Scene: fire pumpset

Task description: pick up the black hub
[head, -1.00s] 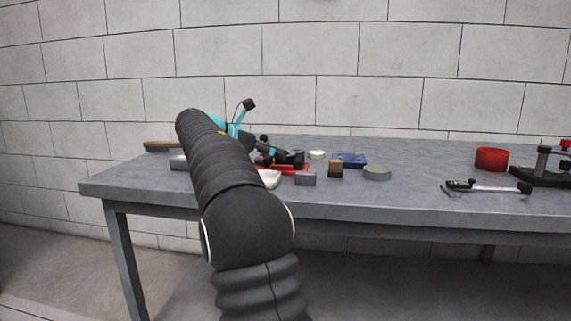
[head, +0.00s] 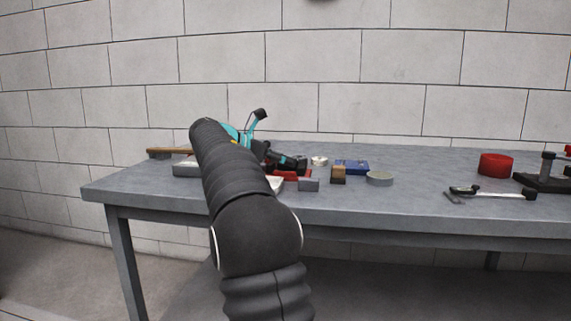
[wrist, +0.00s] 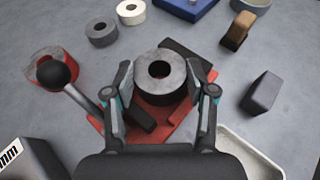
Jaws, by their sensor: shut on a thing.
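The black hub (wrist: 158,92) shows in the wrist view as a dark grey, short round block with a hole through its middle. My gripper (wrist: 158,84) has one finger on each side of it and is shut on it. The hub is above a flat red piece with dark blocks on it (wrist: 178,130). Whether the hub is clear of that piece is hard to tell. In the head view my gripper (head: 285,160) is partly behind my arm, and I cannot make out the hub there.
A dark ring (wrist: 101,33) and a white ring (wrist: 130,11) lie nearby. A grey block (wrist: 262,94), a wooden-topped brush (wrist: 238,30) and a black ball-ended lever (wrist: 57,74) surround the grip.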

